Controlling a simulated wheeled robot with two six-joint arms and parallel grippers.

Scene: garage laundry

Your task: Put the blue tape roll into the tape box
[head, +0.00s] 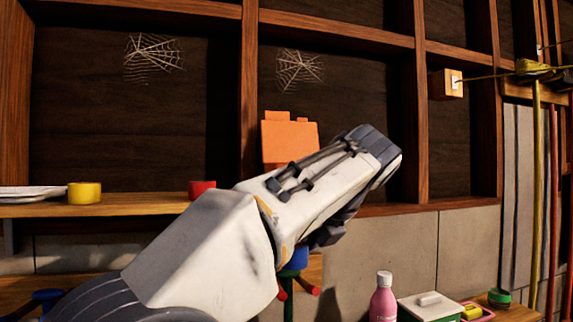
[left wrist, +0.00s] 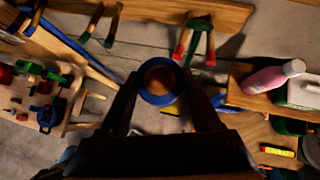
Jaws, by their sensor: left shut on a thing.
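The blue tape roll (left wrist: 147,94) shows in the left wrist view as a ring between the fingers. My left gripper (left wrist: 160,88) is shut on it and holds it above the floor. In the head view my left arm crosses the middle, and a blue patch (head: 297,258) shows below it, likely the roll. The gripper's fingers are mostly hidden there. An orange boxy thing (head: 290,138) stands behind my arm at shelf height; I cannot tell whether it is the tape box. My right gripper is in neither view.
A wooden shelf (head: 130,208) along the wall holds a yellow roll (head: 84,193), a red roll (head: 202,189) and a white plate (head: 30,193). A pink bottle (head: 383,298) and a white-lidded box (head: 430,306) stand lower right. Tools lie around in the left wrist view.

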